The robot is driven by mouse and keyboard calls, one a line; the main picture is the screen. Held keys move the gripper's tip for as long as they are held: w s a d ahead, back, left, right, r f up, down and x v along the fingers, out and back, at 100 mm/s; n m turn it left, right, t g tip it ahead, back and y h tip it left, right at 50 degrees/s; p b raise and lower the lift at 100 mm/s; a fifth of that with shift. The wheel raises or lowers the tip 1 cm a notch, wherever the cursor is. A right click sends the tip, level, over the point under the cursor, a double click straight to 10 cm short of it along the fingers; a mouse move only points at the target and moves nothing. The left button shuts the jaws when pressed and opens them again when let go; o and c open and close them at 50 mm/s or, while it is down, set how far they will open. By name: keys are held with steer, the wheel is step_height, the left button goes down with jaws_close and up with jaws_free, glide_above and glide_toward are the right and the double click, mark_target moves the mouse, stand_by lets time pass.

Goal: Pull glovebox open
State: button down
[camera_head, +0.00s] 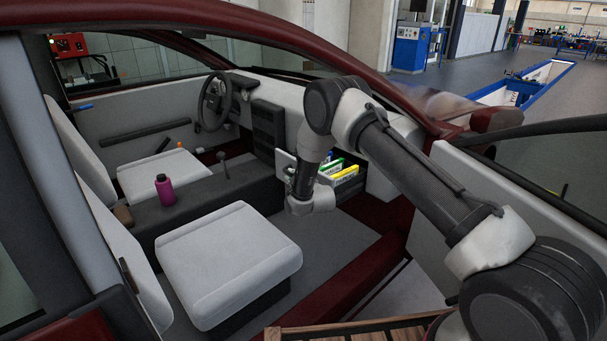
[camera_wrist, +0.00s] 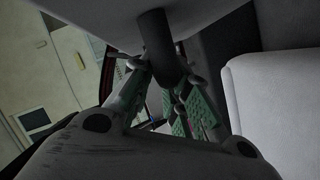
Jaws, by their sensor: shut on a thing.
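The glovebox (camera_head: 284,160) in the head view stands out from the light dashboard on the passenger side, so it is at least partly open. A green item (camera_head: 331,165) and a yellow item (camera_head: 345,175) show inside it. My arm crosses in front and hides much of its front. In the wrist view, my gripper (camera_wrist: 165,78) has its green-padded fingers on either side of a dark round handle (camera_wrist: 154,38) and is shut on it. The handle joins a pale panel (camera_wrist: 205,14). My fingertips are hidden in the head view.
The passenger seat (camera_head: 230,255) stands left of my wrist, with floor between. A console (camera_head: 205,192) carries a pink bottle (camera_head: 165,190) and a gear lever (camera_head: 224,168). The red door sill (camera_head: 335,305) and dark door frame (camera_head: 545,128) bound the opening.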

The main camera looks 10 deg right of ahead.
steer(key=shift+s+a+f, duration=0.2)
steer(key=shift+s+a, duration=0.4)
steer(key=shift+s+a+f, duration=0.15)
steer(key=shift+s+a, duration=0.45)
steer(key=c, duration=1.4)
jaws_free()
steer(key=shift+r, duration=0.15)
steer(key=v, duration=1.2)
steer(key=shift+r, duration=0.1)
